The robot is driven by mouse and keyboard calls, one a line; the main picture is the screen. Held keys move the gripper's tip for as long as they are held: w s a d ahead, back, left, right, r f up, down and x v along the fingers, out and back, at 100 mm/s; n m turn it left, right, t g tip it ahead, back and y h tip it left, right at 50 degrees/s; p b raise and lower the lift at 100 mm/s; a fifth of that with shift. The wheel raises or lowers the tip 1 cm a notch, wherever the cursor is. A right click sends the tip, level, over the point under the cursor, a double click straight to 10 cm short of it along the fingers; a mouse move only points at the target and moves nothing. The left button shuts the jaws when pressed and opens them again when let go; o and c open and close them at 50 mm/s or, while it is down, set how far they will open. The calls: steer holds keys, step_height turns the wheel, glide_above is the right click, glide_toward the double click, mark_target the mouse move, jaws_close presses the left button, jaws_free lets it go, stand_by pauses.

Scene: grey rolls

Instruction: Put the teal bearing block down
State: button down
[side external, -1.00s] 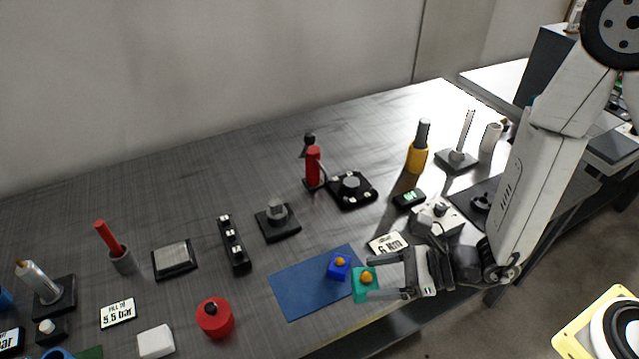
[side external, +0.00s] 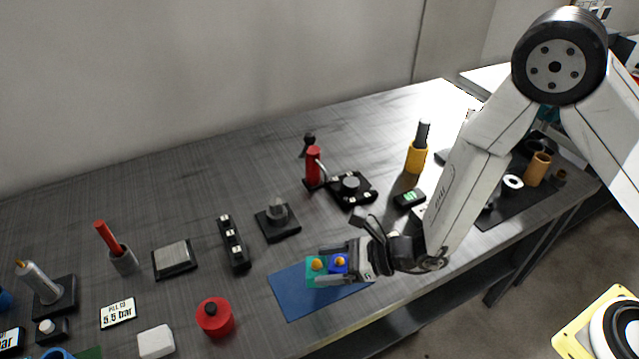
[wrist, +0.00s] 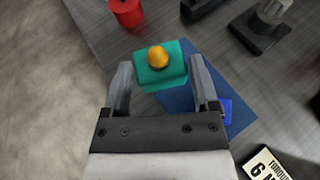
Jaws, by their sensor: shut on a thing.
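The teal bearing block (side external: 314,275) has an orange knob on top. It also shows in the wrist view (wrist: 161,71), between the fingertips of my gripper (wrist: 158,80). My gripper (side external: 319,269) is shut on it and holds it over the blue mat (side external: 291,304). How high it is above the mat is hard to tell. In the wrist view the blue block (wrist: 229,111) is beside the right finger.
A red cylinder (side external: 215,318) stands left of the mat. A black strip with white squares (side external: 234,245) and a black base with a grey knob (side external: 278,221) stand behind it. The mat's front left part is bare. The table's front edge is close to the mat.

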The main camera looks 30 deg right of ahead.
mark_target(311, 269)
steer(key=shift+w+a+f, duration=0.35)
steer(key=shift+w+f, duration=0.25)
steer(key=shift+f, duration=0.2)
steer(key=shift+w+a+f, duration=0.3)
steer(key=shift+w+f, duration=0.25)
steer(key=shift+f, duration=0.3)
steer(key=shift+w+a+f, duration=0.35)
steer(key=shift+w+f, duration=0.25)
steer(key=shift+f, duration=0.2)
steer(key=shift+f, duration=0.1)
steer(key=shift+w+a+f, duration=0.1)
steer(key=shift+w+f, duration=0.05)
steer(key=shift+f, duration=0.05)
steer(key=shift+w+f, duration=0.1)
steer(key=shift+f, duration=1.45)
steer(key=shift+f, duration=0.1)
jaws_free()
steer(key=shift+v, duration=6.1)
